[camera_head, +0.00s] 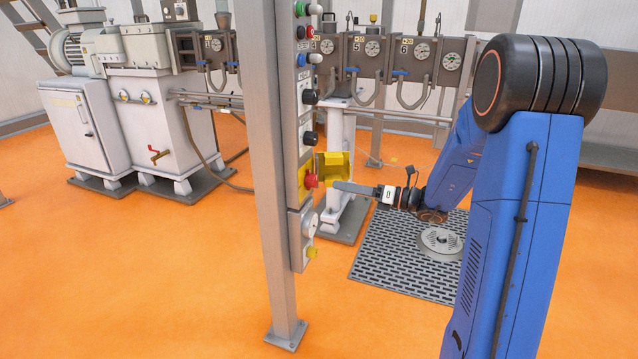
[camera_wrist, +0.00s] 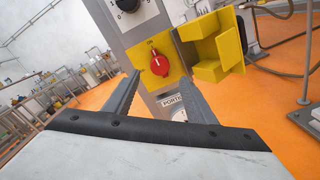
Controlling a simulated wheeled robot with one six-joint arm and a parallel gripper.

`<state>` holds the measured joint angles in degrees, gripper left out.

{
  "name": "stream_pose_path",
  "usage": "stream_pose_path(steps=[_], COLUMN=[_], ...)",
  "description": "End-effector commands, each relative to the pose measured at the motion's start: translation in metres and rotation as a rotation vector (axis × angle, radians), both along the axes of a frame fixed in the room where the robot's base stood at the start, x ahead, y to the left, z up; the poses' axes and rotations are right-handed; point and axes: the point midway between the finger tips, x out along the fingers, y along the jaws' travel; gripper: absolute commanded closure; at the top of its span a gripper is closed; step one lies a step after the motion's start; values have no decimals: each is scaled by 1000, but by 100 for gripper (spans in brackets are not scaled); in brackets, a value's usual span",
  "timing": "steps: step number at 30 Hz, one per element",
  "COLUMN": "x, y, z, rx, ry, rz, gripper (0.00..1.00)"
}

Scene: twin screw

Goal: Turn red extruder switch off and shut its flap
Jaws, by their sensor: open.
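The red switch (camera_wrist: 160,66) sits on a yellow plate on the control post, and its pale mark appears to point up toward a small label above it. It also shows in the head view (camera_head: 311,181). The yellow flap (camera_wrist: 214,47) stands open to the right of the switch; it also shows in the head view (camera_head: 335,167). My gripper (camera_wrist: 159,78) is open and empty, its fingers apart on either side of the switch's line and pointing at the plate. It also shows in the head view (camera_head: 338,186), just right of the switch. I cannot tell whether a finger touches anything.
A black selector knob (camera_wrist: 127,4) is above the red switch. Extruder machinery (camera_head: 375,55) stands behind.

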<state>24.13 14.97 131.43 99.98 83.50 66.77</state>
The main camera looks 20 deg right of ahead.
Motion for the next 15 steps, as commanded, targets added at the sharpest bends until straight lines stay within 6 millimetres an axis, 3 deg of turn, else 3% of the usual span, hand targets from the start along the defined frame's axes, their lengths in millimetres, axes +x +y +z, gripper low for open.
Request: stream_pose_path(steps=[15], x=[44], y=[61], z=[-1], rx=[-1], ry=[1], rz=[2], gripper=[49])
